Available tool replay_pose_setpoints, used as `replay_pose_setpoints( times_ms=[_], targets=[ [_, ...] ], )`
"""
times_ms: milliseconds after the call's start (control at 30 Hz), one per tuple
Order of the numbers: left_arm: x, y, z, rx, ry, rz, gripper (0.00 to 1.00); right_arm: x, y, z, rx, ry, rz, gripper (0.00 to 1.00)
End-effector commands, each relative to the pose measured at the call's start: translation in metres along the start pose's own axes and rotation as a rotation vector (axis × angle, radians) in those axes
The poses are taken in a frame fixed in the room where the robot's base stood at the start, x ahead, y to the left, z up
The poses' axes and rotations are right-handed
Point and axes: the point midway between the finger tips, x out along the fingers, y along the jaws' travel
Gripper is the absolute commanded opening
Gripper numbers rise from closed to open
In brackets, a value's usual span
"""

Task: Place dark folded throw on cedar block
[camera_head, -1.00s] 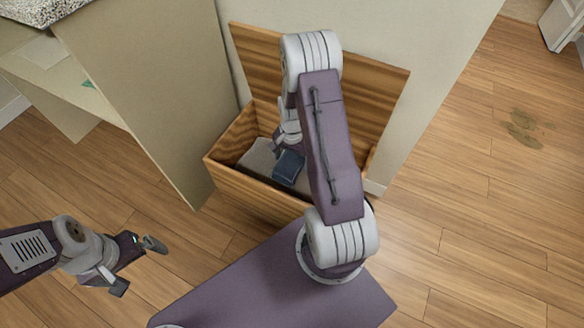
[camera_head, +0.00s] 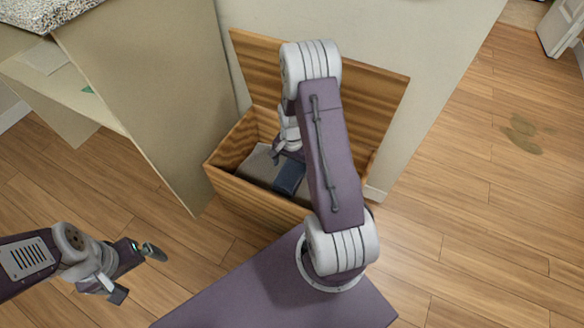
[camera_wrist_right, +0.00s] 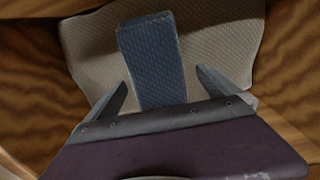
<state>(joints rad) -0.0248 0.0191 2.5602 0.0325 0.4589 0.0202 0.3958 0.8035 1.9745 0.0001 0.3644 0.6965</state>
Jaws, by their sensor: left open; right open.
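The dark blue folded throw (camera_head: 290,178) lies in the open wooden chest, on a beige-grey woven cloth (camera_head: 258,164). The right wrist view shows the throw (camera_wrist_right: 152,55) as a narrow folded strip on the cloth (camera_wrist_right: 215,50). My right gripper (camera_wrist_right: 163,80) is open, with a finger on each side of the throw's near part and gaps between. In the head view my right gripper (camera_head: 287,152) is inside the chest, partly hidden by my arm. My left gripper (camera_head: 136,273) is open and empty above the floor at lower left. I cannot make out a cedar block.
The wooden chest (camera_head: 245,190) has its lid (camera_head: 375,100) raised against the wall. A tall beige shelf panel (camera_head: 150,90) stands close at its left. The floor (camera_head: 460,200) at right is clear apart from a dark stain (camera_head: 523,133).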

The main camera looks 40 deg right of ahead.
Motion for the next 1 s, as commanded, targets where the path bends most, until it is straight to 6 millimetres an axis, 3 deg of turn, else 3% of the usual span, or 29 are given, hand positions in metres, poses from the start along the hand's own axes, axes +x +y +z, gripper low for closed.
replay_pose_setpoints(
  times_ms=[33,233,367,633,733,833,900,1000],
  targets=[
    [-0.023,0.001,-0.003,0.000,0.001,0.000,1.00,-0.028,-0.001,-0.001,0.000,0.003,-0.002,1.00],
    [-0.055,0.001,-0.006,0.000,0.001,0.000,1.00,-0.074,0.000,-0.001,0.000,0.002,-0.001,1.00],
    [-0.064,0.001,-0.007,0.000,0.001,0.000,1.00,-0.090,0.000,0.000,0.000,0.001,-0.001,1.00],
    [-0.065,0.001,-0.007,0.000,0.000,0.000,1.00,-0.102,-0.003,0.008,-0.050,0.005,-0.005,1.00],
    [-0.065,0.001,-0.007,0.000,0.000,0.000,1.00,-0.137,-0.013,0.046,-0.282,0.025,-0.025,1.00],
    [-0.064,0.001,-0.007,0.000,0.000,0.000,1.00,-0.173,-0.010,0.099,-0.594,0.048,-0.046,1.00],
    [-0.064,0.001,-0.007,0.000,0.000,0.000,1.00,-0.189,-0.001,0.131,-0.785,0.063,-0.058,1.00],
    [-0.064,0.001,-0.007,0.000,0.000,0.000,1.00,-0.201,0.012,0.160,-0.978,0.077,-0.069,1.00]
  ],
)
